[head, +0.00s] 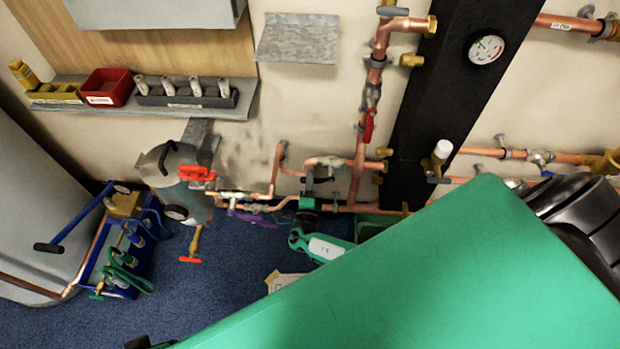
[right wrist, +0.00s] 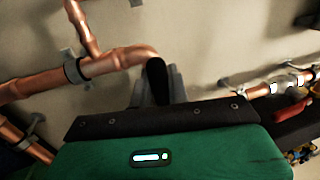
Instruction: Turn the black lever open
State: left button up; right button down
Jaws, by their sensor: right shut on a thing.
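The black lever (right wrist: 155,77) stands upright in the right wrist view, just below the bend of a copper pipe. My right gripper is shut on it, with the grey fingers on both sides. In the head view my right gripper (head: 309,182) is small and far off, at the low copper pipework left of the black column. Its fingers hide most of the lever there, and my large green arm link covers the lower right. My left gripper is not in view.
Copper pipe (right wrist: 112,62) runs close beside the fingers. A red-handled valve (head: 368,125) is above right and another red handle (head: 197,173) is to the left. A black column (head: 430,105) stands to the right. A blue tool carrier (head: 120,240) sits on the floor.

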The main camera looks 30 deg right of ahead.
dwell(0.5)
jog(key=c, duration=1.4)
grip_release()
jog(key=shift+f, duration=0.1)
jog(key=shift+s+a, duration=0.2)
jog(key=shift+s, duration=0.05)
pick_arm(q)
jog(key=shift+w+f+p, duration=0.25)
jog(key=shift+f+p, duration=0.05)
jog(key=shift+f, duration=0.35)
pick_arm(e)
jog(key=v, duration=1.3)
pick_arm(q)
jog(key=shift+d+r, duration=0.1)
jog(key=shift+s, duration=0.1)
pick_arm(e)
jog(key=shift+s, duration=0.1)
